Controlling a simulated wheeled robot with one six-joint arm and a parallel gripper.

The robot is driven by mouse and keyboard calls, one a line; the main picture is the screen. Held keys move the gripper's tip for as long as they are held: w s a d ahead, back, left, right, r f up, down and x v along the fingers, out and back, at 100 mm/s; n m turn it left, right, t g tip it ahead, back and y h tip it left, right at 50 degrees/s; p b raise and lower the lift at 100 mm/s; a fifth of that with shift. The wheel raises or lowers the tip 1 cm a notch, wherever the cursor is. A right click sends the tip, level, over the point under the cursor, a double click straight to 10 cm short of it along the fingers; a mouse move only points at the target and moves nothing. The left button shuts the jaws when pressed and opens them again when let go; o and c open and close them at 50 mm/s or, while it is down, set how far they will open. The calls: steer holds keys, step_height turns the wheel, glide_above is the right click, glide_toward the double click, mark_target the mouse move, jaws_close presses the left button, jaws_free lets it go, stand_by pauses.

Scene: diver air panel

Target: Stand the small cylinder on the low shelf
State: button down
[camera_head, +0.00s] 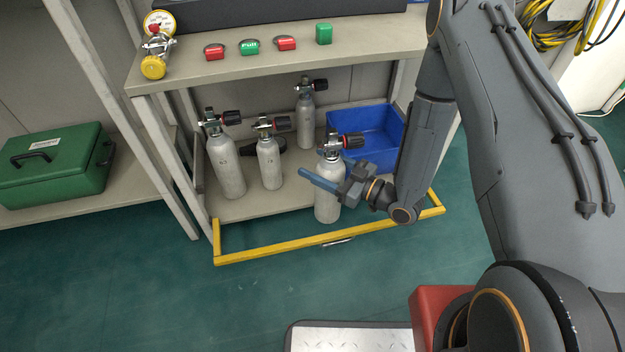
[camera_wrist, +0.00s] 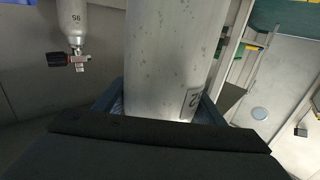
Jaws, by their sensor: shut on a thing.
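A grey cylinder (camera_head: 327,207) with a black-knobbed valve is upright between the fingers of my gripper (camera_head: 325,180). It is at the front of the low shelf (camera_head: 245,207), behind the yellow rail. I cannot tell whether its base touches the shelf. The wrist view shows the cylinder body (camera_wrist: 168,50) close up between the blue fingers, with part of a label. My gripper is shut on it. Three other grey cylinders stand on the low shelf: one at left (camera_head: 227,168), one in the middle (camera_head: 269,165) and one at the back (camera_head: 305,118).
A blue bin (camera_head: 370,120) is at the shelf's right, behind the held cylinder. A yellow rail (camera_head: 285,247) runs along the front. A dark round object (camera_head: 250,149) lies behind the cylinders. The upper shelf (camera_head: 220,70) carries a gauge and coloured blocks. A green case (camera_head: 55,170) is at left.

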steer(key=shift+a, duration=0.2)
steer(key=w+a+b, duration=0.2)
steer(key=w+b, duration=0.2)
steer(key=w, duration=0.4)
steer(key=w+a+b, duration=0.3)
steer(key=w+b, duration=0.1)
steer(key=w, duration=0.5)
steer(key=shift+f+b, duration=0.25)
steer(key=shift+b, duration=0.15)
steer(key=shift+f, duration=0.1)
steer(key=shift+c, duration=2.3)
jaws_free()
steer(key=shift+s+f, duration=0.1)
steer(key=shift+s, duration=0.05)
steer(key=p+v, duration=0.5)
steer(key=v, duration=0.7)
